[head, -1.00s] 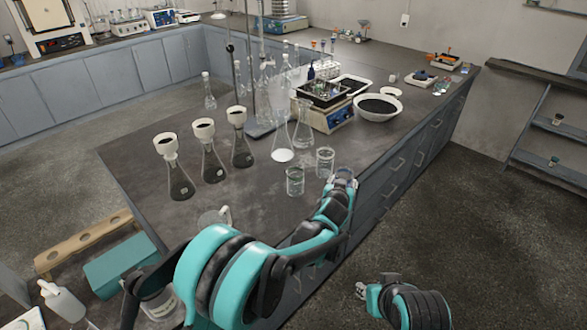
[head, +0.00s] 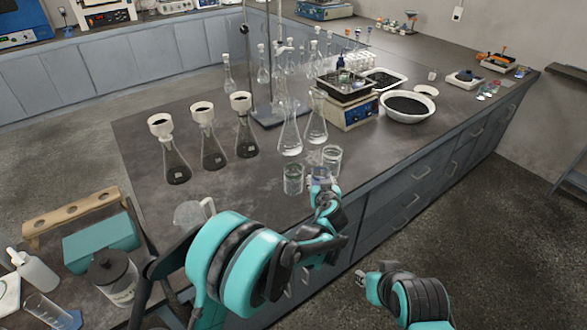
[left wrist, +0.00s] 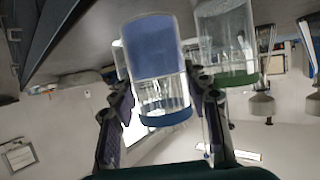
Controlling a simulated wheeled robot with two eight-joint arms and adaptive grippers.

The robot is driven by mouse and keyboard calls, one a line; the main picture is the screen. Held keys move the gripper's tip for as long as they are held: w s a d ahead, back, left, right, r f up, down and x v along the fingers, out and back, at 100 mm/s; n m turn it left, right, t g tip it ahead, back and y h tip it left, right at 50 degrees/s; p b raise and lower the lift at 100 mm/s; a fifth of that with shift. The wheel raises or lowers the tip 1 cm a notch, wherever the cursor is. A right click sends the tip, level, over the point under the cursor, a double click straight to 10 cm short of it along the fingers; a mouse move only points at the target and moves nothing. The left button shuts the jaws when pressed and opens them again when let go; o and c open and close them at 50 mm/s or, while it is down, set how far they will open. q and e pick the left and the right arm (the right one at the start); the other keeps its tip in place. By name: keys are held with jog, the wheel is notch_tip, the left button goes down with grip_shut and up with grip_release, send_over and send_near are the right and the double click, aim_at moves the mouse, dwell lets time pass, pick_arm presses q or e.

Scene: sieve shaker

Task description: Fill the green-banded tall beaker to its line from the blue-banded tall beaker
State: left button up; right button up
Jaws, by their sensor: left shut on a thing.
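The blue-banded tall beaker (left wrist: 160,70) stands between the fingers of my left gripper (left wrist: 163,98) in the left wrist view, with the gripper shut on it. That view is upside down. In the head view my left gripper (head: 321,181) is at the bench's front edge, partly hiding this beaker (head: 320,172). The green-banded tall beaker (left wrist: 230,45) is close beside it in the wrist view and stands on the bench, just left of the gripper, in the head view (head: 293,179). Liquid levels are unclear. My right gripper (head: 362,278) hangs low, off the bench; its fingers are too small to judge.
Another clear beaker (head: 332,158) stands just behind the gripper. Two tall flasks (head: 290,138) stand behind the beakers. Three funnel-topped flasks (head: 213,155) are to the left, and a white bowl (head: 407,107) is at the right. A clear jug (head: 190,214) is near the front.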

aim_at(318, 168)
pick_arm(q)
jog(key=shift+r, duration=0.4)
jog(key=r, duration=0.3)
jog(key=shift+w+a+r+n+g+h+p, duration=0.1)
jog(key=shift+a+r+n+g+h+p, duration=0.2)
jog(key=shift+a+r+n, duration=0.1)
jog(key=a+r+n+h+p, duration=0.1)
jog(key=w+a+r+n+g+h+p, duration=0.1)
jog(key=p, duration=0.1)
jog(key=a+r+n+h+p, duration=0.1)
jog(key=r+n+p, duration=0.1)
jog(key=shift+w+a+r+g+h, duration=0.1)
jog(key=shift+w+a+g+h, duration=0.1)
jog(key=shift+a+g+h, duration=0.15)
jog(key=shift+r+n+h+p, duration=0.25)
jog(key=shift+n+p, duration=0.05)
jog(key=shift+p, duration=0.1)
dwell(0.8)
jog(key=shift+f+n+g+h, duration=0.35)
jog(key=shift+n+h, duration=0.05)
jog(key=shift+h, duration=0.1)
dwell(2.0)
jog(key=shift+r+n+h, duration=0.35)
jog(key=shift+n+h, duration=0.15)
dwell(1.8)
